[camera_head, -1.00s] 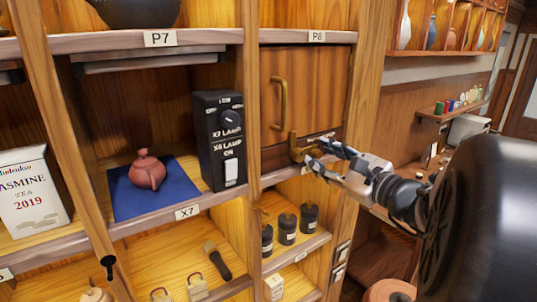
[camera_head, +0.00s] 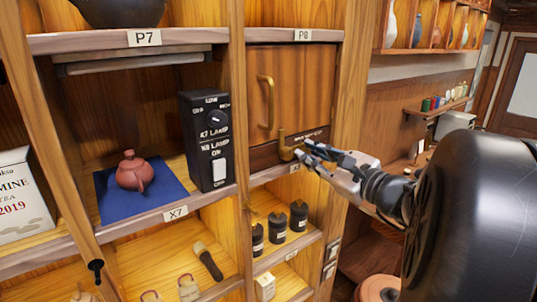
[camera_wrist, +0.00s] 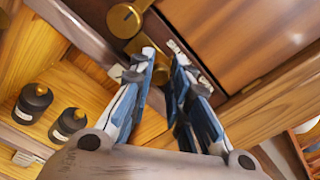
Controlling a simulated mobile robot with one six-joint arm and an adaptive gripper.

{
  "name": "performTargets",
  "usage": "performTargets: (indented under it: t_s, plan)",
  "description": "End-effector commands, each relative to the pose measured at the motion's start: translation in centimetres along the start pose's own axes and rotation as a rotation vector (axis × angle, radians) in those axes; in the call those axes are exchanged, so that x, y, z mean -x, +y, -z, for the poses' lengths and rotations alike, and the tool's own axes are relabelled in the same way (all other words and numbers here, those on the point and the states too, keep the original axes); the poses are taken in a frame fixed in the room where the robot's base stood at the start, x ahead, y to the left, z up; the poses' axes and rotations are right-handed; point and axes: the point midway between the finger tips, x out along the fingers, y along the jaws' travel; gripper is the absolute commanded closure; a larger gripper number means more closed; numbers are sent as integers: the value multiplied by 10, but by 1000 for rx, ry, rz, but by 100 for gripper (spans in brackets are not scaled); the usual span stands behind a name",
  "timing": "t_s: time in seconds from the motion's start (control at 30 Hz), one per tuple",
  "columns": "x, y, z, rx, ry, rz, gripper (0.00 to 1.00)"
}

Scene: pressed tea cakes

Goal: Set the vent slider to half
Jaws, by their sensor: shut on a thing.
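The vent slider (camera_head: 285,150) is a small brass piece on a dark strip under the wooden cabinet door marked P8. Small pale lettering on the strip, right of the slider, is too small to read. My gripper (camera_head: 303,152) reaches in from the right, with its fingertips at the slider. In the wrist view, my gripper (camera_wrist: 164,58) has its fingertips close together at the brass slider (camera_wrist: 138,42), shut on it. The fingers partly hide the slider and strip, so the exact setting cannot be read.
A brass door handle (camera_head: 266,102) stands above the slider. A black lamp switch box (camera_head: 206,150) is left of it, beside a clay teapot (camera_head: 132,170) on a blue cloth (camera_head: 112,205). Black jars (camera_head: 278,226) stand on the shelf below.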

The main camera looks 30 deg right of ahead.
Motion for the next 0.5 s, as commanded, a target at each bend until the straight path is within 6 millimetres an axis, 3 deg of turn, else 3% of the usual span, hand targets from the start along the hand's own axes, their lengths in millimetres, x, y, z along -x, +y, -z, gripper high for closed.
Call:
performTargets:
  t_s: [0.5]
  plan:
    - [0,-25,16,0,-2,0,100]
